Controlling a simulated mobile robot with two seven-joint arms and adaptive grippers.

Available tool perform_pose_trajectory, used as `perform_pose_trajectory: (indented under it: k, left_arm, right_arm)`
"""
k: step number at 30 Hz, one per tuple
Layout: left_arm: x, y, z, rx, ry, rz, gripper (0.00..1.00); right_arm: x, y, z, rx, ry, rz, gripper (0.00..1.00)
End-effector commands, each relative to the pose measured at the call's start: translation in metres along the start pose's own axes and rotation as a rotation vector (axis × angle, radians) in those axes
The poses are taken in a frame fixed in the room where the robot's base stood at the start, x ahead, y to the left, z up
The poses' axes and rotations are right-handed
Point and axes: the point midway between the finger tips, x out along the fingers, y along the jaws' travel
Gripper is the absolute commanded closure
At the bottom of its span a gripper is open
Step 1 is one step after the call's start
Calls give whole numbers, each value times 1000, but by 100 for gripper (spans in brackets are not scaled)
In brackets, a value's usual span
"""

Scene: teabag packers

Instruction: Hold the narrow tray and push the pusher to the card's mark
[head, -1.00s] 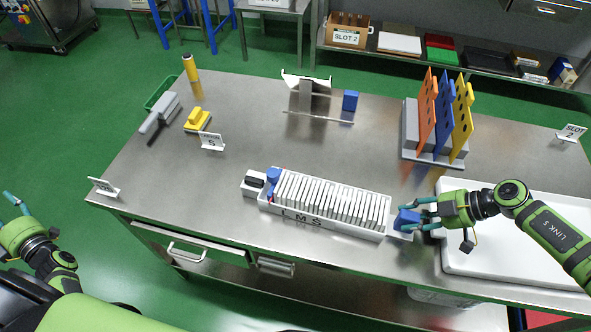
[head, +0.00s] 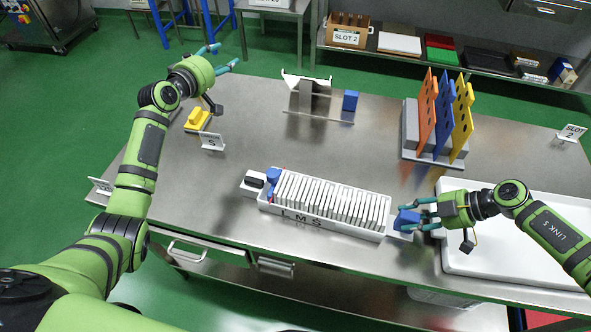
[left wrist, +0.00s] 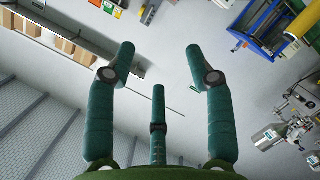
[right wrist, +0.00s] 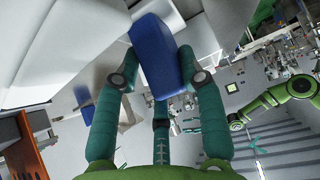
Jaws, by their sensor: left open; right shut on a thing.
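The narrow white tray (head: 325,222) lies near the table's front edge, holding a row of upright white packets. Its front wall bears the letters L, M and S. A blue pusher-like piece (head: 273,175) stands inside its left end, with a red line beside it. The small card (head: 211,142) standing behind the tray reads S. My right gripper (head: 411,220) is shut on a blue block at the tray's right end; this blue block (right wrist: 157,55) also shows between the fingers in the right wrist view. My left gripper (head: 219,57) is open and empty, raised over the table's far left.
A rack (head: 432,158) with orange, blue and yellow boards stands at the back right. A large white tray (head: 480,186) lies at the right. A metal stand (head: 306,98) and a blue block (head: 350,100) stand behind the narrow tray.

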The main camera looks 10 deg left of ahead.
Motion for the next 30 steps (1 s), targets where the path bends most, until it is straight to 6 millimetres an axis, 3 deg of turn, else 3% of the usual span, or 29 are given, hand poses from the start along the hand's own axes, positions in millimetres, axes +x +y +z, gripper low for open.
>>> perform_pose_trajectory:
  k: [1,3,6,9,12,16,21,25,30]
  left_arm:
    - [9,32,29,61,-119,12,47]
    - [12,62,72,148,-287,5,47]
    - [3,88,129,294,-515,-31,47]
    - [-20,98,177,456,-730,-97,47]
    - [-50,93,208,625,-922,-195,47]
    - [-91,74,224,818,-1121,-343,47]
    - [-129,54,220,979,-1275,-506,47]
    - [-142,46,216,1031,-1327,-568,47]
    - [-143,31,223,1040,-1341,-585,47]
  right_arm:
    - [0,0,2,1,-3,2,100]
    - [0,0,2,1,-3,3,100]
    - [0,0,2,1,-3,3,100]
    - [0,0,2,1,-3,3,100]
    - [0,1,2,1,-3,4,100]
    - [0,1,2,1,-4,4,100]
    - [0,1,2,1,-4,4,100]
    - [0,1,2,1,-4,4,100]
    - [0,1,2,1,-4,4,100]
